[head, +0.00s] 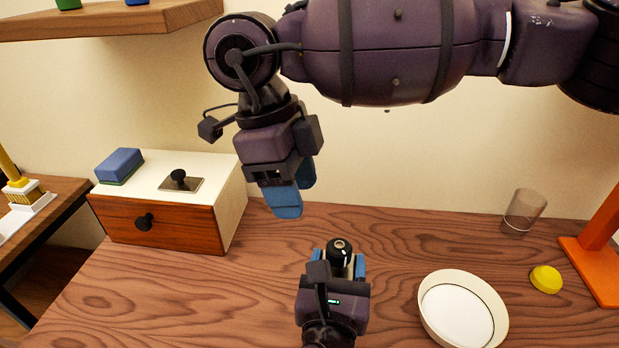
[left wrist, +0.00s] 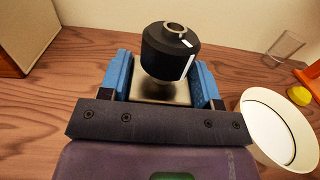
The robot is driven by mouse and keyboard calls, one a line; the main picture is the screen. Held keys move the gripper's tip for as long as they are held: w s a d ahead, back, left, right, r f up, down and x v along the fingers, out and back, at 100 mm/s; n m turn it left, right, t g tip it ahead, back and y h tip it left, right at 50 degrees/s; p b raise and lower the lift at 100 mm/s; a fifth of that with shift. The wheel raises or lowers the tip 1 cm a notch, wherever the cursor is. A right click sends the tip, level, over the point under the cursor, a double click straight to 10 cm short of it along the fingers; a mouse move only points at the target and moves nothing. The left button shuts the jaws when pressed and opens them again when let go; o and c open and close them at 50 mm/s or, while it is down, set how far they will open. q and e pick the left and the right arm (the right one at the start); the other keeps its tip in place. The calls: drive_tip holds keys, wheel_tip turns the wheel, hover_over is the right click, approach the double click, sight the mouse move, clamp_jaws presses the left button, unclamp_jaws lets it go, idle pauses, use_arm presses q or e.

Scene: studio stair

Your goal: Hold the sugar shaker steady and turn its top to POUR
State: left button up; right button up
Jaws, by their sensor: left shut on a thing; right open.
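The sugar shaker (head: 340,248) stands upright on the wooden table, seen from above in the head view. In the left wrist view its black top (left wrist: 168,55) has a metal spout ring and a white line on its side. Below the top is a pale metal body (left wrist: 160,93). My left gripper (head: 338,262) is shut on the body, with a blue finger on each side. My right gripper (head: 294,192) is open and empty, with blue fingers pointing down. It is above and left of the shaker in the head view, apart from it. Any POUR lettering is not readable.
A white bowl (head: 426,312) stands right of the shaker.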

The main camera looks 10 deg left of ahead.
sight(340, 246)
drive_tip(key=shift+n+h, duration=0.5)
drive_tip(key=shift+h, duration=0.3)
drive_tip(key=x, duration=0.4)
drive_tip(key=d+x, duration=0.1)
drive_tip(key=x, duration=0.7)
drive_tip(key=shift+w+d+r, duration=0.15)
drive_tip(key=shift+w+d, duration=0.2)
drive_tip(key=shift+d, duration=0.05)
drive_tip(key=c, duration=0.7)
